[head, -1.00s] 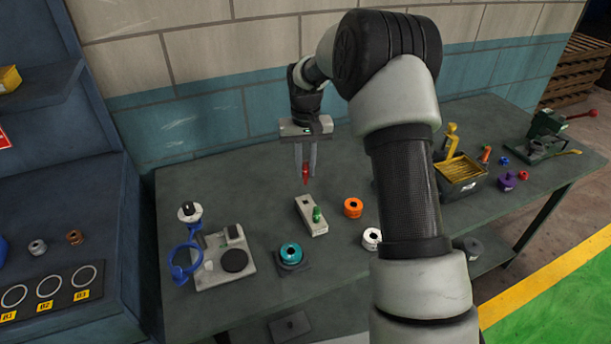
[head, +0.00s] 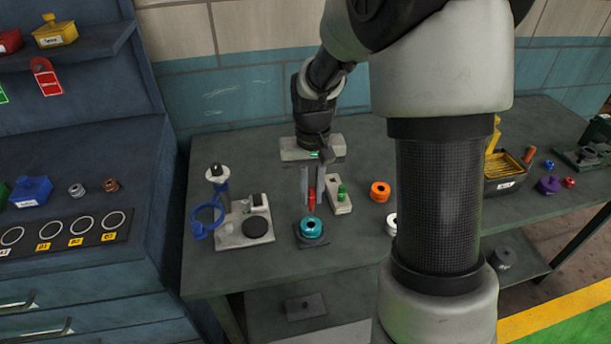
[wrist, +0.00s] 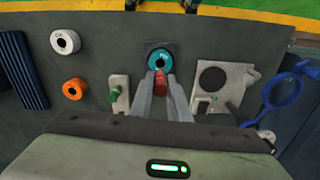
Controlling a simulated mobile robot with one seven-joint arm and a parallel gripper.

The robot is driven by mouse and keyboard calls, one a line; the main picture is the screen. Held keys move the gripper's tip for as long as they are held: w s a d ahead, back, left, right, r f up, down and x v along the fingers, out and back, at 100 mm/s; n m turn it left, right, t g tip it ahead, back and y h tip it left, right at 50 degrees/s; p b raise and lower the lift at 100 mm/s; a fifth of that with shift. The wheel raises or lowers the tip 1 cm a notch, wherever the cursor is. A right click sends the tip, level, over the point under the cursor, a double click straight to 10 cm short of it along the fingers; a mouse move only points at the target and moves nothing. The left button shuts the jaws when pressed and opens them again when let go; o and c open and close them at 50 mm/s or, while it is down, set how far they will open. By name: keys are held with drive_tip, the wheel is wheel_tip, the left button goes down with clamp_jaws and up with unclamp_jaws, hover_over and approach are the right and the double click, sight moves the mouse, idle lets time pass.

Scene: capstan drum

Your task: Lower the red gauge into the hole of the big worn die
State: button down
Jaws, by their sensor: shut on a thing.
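The red gauge (head: 311,197) is held upright between the fingers of my gripper (head: 312,188), which is shut on it. In the wrist view the red gauge (wrist: 160,84) shows between the fingertips. A teal ring-shaped die (head: 311,228) with a dark centre hole sits on a dark square base on the bench. The gauge is just behind and above it in the head view, apart from its hole as far as I can see. In the wrist view the teal die (wrist: 161,61) lies just beyond the gauge tip. I cannot tell for sure that this is the big worn die.
A grey block with a green gauge (head: 341,194) stands right of the gripper. An orange ring (head: 380,191) and a white ring (head: 391,224) lie further right. A grey fixture (head: 243,228) with a black disc and a blue ring (head: 207,217) stand to the left.

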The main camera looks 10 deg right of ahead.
sight(311, 204)
drive_tip(key=shift+s+a+f, duration=0.1)
drive_tip(key=shift+s, duration=0.1)
drive_tip(key=shift+f+b, duration=2.05)
drive_tip(key=shift+f, duration=0.65)
drive_tip(key=shift+f+b, duration=0.6)
drive_tip(key=shift+f, duration=0.6)
idle(2.7)
idle(0.9)
drive_tip(key=c, duration=1.6)
unclamp_jaws()
